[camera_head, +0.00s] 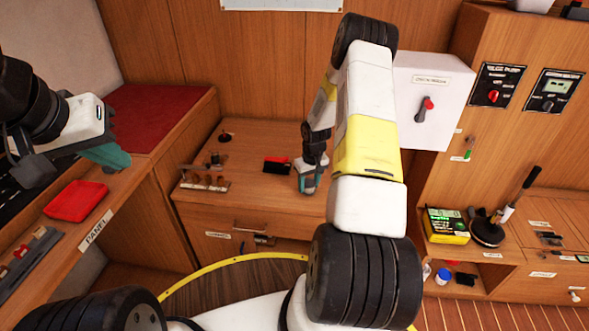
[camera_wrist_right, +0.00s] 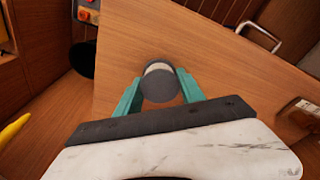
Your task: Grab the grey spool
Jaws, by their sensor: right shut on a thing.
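The grey spool (camera_wrist_right: 160,86) shows in the right wrist view as a short cylinder with a dark grey round end and a paler band. My right gripper (camera_wrist_right: 159,77) has one teal finger on each side of it and is shut on it. In the head view my right gripper (camera_head: 308,182) is over the right part of the wooden counter, where the spool is too small to make out clearly. My left gripper (camera_head: 108,155) is at the left, above the side bench and away from the spool. Its finger opening is not clear from this angle.
On the counter (camera_head: 250,205) are a red and black block (camera_head: 276,165) and a rack of small pieces (camera_head: 205,180). A red tray (camera_head: 76,200) lies on the left bench. A white switch box (camera_head: 440,75) hangs at the right, above a green and yellow box (camera_head: 446,225).

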